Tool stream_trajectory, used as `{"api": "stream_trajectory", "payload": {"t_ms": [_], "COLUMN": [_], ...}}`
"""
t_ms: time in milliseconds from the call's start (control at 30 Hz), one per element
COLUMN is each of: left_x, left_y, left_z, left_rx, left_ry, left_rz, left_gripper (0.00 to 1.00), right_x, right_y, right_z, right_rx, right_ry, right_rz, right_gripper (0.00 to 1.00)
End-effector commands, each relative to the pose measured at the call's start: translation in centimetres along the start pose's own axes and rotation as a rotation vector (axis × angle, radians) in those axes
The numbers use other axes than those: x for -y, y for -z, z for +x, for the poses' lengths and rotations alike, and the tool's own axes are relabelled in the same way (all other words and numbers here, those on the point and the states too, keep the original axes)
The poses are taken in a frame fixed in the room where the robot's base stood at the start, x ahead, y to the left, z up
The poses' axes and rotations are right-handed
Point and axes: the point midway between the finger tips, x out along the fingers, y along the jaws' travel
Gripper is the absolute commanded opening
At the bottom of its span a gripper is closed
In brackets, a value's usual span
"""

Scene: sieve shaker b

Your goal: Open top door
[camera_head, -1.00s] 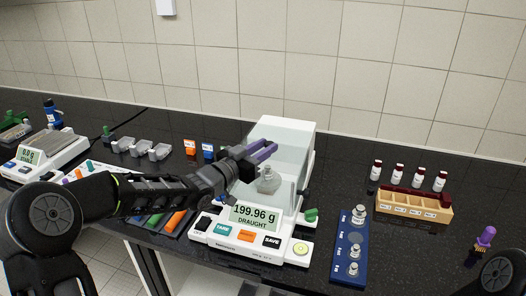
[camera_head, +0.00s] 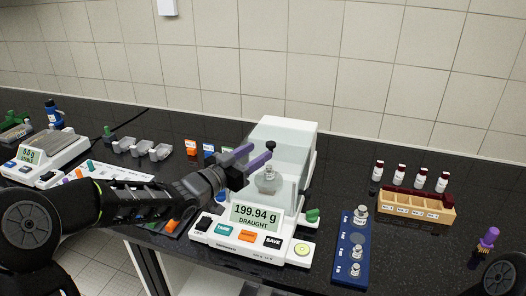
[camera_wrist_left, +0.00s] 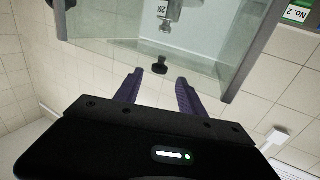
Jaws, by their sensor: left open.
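The balance (camera_head: 262,250) has a clear, boxy draught shield on top, and its display reads 199.94 g DRAUGHT. The top door (camera_head: 285,133) is the pale upper panel of the shield and looks closed. A small black knob (camera_head: 270,145) stands at its front edge; it also shows in the left wrist view (camera_wrist_left: 160,66). My left gripper (camera_head: 260,153) is open and empty, with purple fingers beside the knob. In the left wrist view the knob appears just beyond the gap between the fingertips (camera_wrist_left: 160,77); contact is not visible. A metal weight (camera_head: 268,181) stands inside the shield. My right gripper is out of view.
A blue tray of weights (camera_head: 348,255) lies right of the balance. A wooden rack (camera_head: 412,208) and several red-capped vials (camera_head: 398,174) stand farther right. A tiled wall backs the counter.

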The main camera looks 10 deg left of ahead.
Motion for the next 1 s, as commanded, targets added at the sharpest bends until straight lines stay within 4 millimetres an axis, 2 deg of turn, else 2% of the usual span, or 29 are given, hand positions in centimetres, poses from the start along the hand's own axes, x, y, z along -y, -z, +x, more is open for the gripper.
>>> {"api": "stream_trajectory", "payload": {"t_ms": [100, 233, 633, 767, 833, 933, 1000], "left_x": [0.0, 0.0, -0.3, -2.5, -3.2, -0.7, 1.8], "left_y": [-0.1, -0.1, 0.2, 1.9, 4.2, 6.5, 7.3], "left_z": [-2.0, -3.2, -3.3, -2.5, -2.0, -1.8, -2.1], "left_rx": [0.0, 0.001, -0.003, -0.022, -0.052, -0.067, -0.067], "left_ry": [0.002, 0.001, -0.007, -0.045, -0.04, 0.082, 0.192], "left_rz": [0.002, -0.001, -0.001, 0.023, 0.028, -0.096, -0.26], "left_gripper": [0.47, 0.47, 0.47, 0.47, 0.47, 0.47, 0.47], "right_x": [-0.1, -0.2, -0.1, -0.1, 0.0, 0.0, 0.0], "right_y": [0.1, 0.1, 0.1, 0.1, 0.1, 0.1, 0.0], "right_z": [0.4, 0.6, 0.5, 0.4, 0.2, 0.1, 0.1], "right_rx": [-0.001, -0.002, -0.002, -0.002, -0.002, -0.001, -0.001], "right_ry": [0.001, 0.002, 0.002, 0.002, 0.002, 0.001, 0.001], "right_rz": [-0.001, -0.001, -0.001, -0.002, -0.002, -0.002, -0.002], "right_gripper": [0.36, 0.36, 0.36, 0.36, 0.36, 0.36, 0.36]}}
